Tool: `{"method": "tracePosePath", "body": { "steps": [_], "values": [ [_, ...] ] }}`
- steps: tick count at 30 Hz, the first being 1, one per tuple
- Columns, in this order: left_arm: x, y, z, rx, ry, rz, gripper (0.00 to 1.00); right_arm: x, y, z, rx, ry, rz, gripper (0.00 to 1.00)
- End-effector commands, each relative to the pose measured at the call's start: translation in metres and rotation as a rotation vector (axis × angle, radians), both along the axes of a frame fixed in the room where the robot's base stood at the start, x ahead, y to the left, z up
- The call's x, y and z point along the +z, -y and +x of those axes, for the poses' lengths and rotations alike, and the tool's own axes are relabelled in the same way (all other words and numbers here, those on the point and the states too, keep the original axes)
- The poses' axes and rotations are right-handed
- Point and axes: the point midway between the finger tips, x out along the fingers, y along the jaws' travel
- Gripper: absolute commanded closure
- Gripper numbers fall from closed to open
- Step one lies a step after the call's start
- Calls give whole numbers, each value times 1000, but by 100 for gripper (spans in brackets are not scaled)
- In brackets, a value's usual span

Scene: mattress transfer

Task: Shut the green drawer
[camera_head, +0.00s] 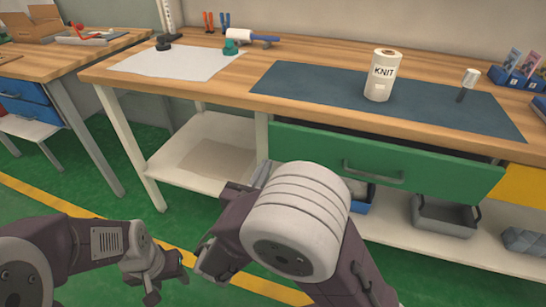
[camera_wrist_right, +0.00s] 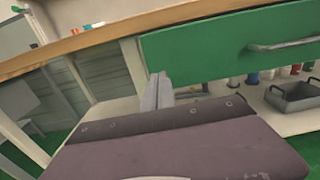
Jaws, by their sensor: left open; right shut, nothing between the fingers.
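The green drawer (camera_head: 430,172) is under the worktop, with a grey bar handle (camera_head: 373,174) on its front. A dark gap shows above its top edge, and its front appears to stand out a little from the bench. My right gripper (camera_head: 263,173) is shut and empty near the drawer's left end, partly hidden by my arm. In the right wrist view its closed fingers (camera_wrist_right: 158,92) are at the lower left corner of the drawer front (camera_wrist_right: 205,48); I cannot tell if they touch. My left gripper (camera_head: 168,282) is open and empty, low at the left, away from the drawer.
The wooden worktop (camera_head: 330,62) carries a dark mat (camera_head: 320,88) with a KNIT roll (camera_head: 381,80). A lower shelf (camera_head: 400,236) holds grey bins (camera_head: 442,216). A yellow drawer front (camera_head: 524,188) is at the right. Another bench stands at the left.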

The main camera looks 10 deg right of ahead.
Motion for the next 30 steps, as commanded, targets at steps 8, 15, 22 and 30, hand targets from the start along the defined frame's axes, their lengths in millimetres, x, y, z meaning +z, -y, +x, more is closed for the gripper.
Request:
{"method": "tracePosePath", "body": {
  "steps": [8,15,22,30],
  "values": [
    [-22,0,0,0,0,0,48,-2,28,44,-4,3,3,100],
    [-25,0,0,0,0,0,48,0,36,58,0,0,1,100],
    [-25,0,0,0,0,0,48,0,35,58,0,0,1,100],
    [-16,0,0,0,0,0,48,2,54,86,-5,0,0,100]
  ]
}}
